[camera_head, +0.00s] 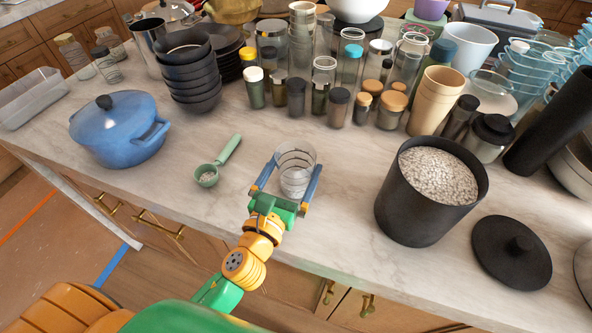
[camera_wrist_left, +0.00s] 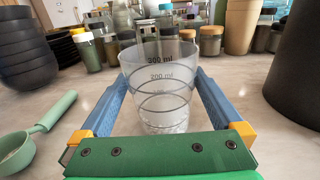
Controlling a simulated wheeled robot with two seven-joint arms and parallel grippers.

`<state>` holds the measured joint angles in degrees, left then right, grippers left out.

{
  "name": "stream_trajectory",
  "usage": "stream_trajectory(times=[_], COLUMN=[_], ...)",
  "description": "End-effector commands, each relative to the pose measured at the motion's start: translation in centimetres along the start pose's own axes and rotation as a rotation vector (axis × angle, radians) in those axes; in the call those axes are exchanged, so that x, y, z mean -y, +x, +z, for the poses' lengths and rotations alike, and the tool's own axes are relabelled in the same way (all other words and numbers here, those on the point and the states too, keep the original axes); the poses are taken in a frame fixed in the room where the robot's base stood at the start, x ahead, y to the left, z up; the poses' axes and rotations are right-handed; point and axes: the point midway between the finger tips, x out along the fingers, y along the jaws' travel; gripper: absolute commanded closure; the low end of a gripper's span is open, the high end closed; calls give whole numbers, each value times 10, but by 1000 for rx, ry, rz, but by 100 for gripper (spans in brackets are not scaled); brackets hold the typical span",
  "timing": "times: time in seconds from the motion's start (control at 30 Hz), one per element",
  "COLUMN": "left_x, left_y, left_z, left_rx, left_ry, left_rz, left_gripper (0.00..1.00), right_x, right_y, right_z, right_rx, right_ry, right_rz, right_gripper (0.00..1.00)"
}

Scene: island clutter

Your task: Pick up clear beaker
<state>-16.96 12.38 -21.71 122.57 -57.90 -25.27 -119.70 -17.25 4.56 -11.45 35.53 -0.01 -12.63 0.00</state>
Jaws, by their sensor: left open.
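The clear beaker (camera_head: 296,165) stands upright on the marble counter near its front edge. It has dark ring lines and volume marks, which read clearly in the left wrist view (camera_wrist_left: 160,85). My left gripper (camera_head: 291,171) is open, with one blue finger on each side of the beaker. In the left wrist view the fingers (camera_wrist_left: 160,104) flank the beaker's lower body. Whether either finger touches the glass is hard to tell. The beaker's base is partly hidden behind the green palm in that view. My right gripper is not in view.
A green scoop (camera_head: 218,162) lies just left of the beaker. A black canister (camera_head: 410,215) of white grains stands to the right, its lid (camera_head: 511,252) beside it. A blue pot (camera_head: 118,135) sits at left. Jars (camera_head: 297,97) and stacked black bowls (camera_head: 190,85) crowd the back.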

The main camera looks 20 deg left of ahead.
Motion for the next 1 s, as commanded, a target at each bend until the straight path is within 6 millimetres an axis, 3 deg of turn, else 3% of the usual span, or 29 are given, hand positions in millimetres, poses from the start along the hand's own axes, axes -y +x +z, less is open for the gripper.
stream_trajectory(times=[0.07, 0.2, 0.4, 0.47, 0.7, 1.0], left_x=[1, 1, 2, 2, 2, 2], left_y=[17, 36, 39, 39, 38, 38], left_z=[-10, -7, -7, -7, -7, 0], left_rx=[5, 2, 0, 0, 0, 2], left_ry=[-1, 0, -1, -1, -1, 1], left_rz=[1, -1, -1, -1, -1, -1], left_gripper=[0, 0, 0, 11, 74, 74], right_x=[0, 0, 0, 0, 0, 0], right_y=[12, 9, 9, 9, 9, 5], right_z=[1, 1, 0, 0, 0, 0], right_rx=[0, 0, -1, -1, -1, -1], right_ry=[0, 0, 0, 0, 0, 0], right_rz=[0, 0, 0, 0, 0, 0], right_gripper=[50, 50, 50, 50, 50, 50])
